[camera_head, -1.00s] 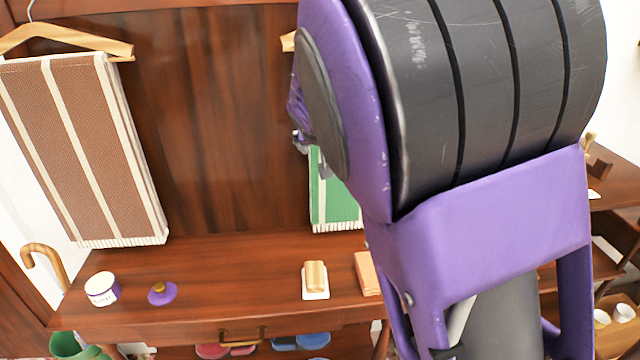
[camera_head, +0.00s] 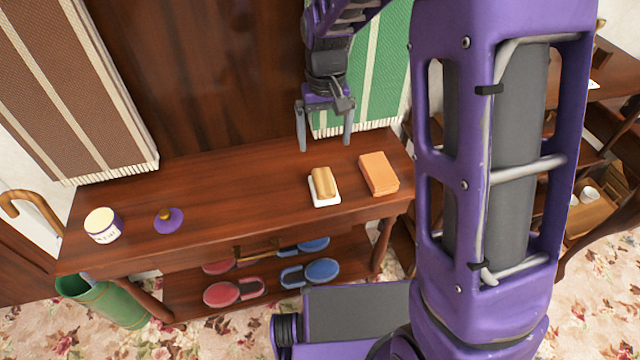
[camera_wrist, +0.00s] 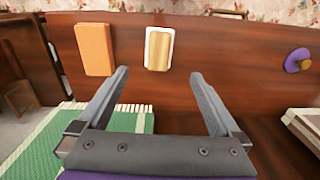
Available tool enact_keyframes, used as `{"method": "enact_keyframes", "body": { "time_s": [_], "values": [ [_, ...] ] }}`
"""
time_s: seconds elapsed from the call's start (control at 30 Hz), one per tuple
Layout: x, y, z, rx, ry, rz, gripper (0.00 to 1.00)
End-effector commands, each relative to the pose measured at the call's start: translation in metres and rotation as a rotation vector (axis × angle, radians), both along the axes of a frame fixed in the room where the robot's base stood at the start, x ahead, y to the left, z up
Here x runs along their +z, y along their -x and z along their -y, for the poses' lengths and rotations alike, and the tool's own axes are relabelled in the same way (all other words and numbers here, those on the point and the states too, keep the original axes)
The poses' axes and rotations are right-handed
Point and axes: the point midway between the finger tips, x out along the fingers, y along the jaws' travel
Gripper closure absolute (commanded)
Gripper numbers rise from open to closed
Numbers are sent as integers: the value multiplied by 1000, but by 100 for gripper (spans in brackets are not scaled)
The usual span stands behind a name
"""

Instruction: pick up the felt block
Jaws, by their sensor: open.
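A block with a rounded wooden top and a white base, which looks like the felt block (camera_head: 323,187), lies on the dark wooden table (camera_head: 240,205) near its front right. In the wrist view the felt block (camera_wrist: 158,48) shows just beyond the fingertips, centred between them. My gripper (camera_head: 325,140) is open and empty, behind and above the felt block and in front of the green striped cloth (camera_head: 378,70). In the wrist view my gripper (camera_wrist: 160,76) has its fingers wide apart, touching nothing.
A plain orange block (camera_head: 378,173) lies just right of the felt block. A purple knobbed disc (camera_head: 168,220) and a white tub (camera_head: 102,225) stand at the table's left. The middle of the tabletop is clear.

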Motion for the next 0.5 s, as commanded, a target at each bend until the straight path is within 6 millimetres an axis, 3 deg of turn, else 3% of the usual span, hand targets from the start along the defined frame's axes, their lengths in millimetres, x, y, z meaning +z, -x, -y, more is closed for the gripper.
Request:
{"method": "enact_keyframes", "body": {
  "time_s": [0.03,0.3,0.5],
  "values": [
    [-14,1,0,0,2,-6,0],
    [-73,0,1,-1,3,-4,0],
    [-100,0,0,-1,2,-1,0]
  ]
}}
